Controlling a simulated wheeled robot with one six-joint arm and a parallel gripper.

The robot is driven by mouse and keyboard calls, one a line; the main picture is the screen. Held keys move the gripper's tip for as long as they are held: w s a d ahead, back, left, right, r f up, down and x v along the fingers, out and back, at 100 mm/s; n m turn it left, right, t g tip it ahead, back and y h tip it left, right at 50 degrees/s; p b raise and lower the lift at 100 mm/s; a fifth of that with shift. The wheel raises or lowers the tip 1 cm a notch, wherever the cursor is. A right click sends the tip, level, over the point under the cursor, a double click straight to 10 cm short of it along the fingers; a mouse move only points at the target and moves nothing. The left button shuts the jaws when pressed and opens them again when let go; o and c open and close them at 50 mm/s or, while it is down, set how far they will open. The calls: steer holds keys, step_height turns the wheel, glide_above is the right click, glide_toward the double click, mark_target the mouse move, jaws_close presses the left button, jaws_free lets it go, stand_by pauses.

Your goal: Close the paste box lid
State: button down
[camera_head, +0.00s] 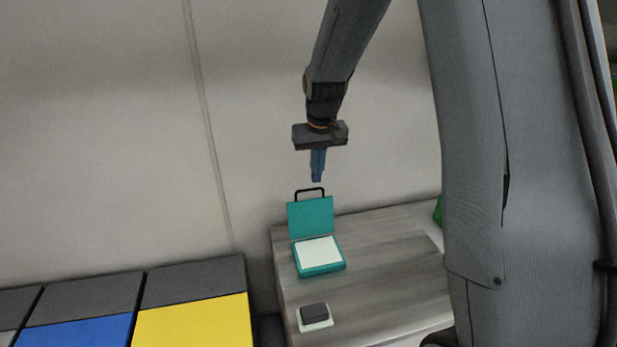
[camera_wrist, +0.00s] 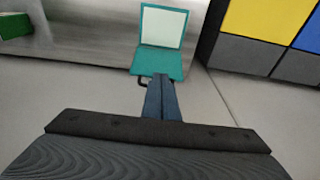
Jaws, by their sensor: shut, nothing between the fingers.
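The teal paste box (camera_head: 319,269) sits on the grey metal counter, with a white surface showing inside it. Its teal lid (camera_head: 311,217) stands open and upright at the back edge, with a dark handle (camera_head: 310,191) on top. My gripper (camera_head: 317,180) is shut and empty, pointing down just above the handle in the head view. In the wrist view, the shut fingers (camera_wrist: 161,82) overlap the lid's near edge (camera_wrist: 160,66), and the handle is partly hidden behind them. I cannot tell whether they touch it. The box (camera_wrist: 163,27) shows beyond the lid.
The metal counter (camera_head: 385,250) is mostly clear. A small white dish with a dark block (camera_head: 314,311) lies in front of the box. A green object (camera_head: 438,211) is at the counter's right. Yellow (camera_head: 195,322) and blue (camera_head: 80,331) bins stand at left. A wall rises behind.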

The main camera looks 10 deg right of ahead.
steer(key=w+t+p, duration=0.1)
steer(key=w, duration=1)
steer(key=x, duration=0.3)
steer(key=p+x, duration=0.1)
steer(key=x, duration=0.2)
steer(key=p+x, duration=0.1)
steer(key=x, duration=0.3)
steer(key=shift+w+d, duration=0.15)
steer(key=shift+d, duration=0.1)
steer(key=s+p, duration=0.2)
steer(key=s, duration=0.1)
steer(key=shift+s+p, duration=0.3)
steer(key=shift+s, duration=0.1)
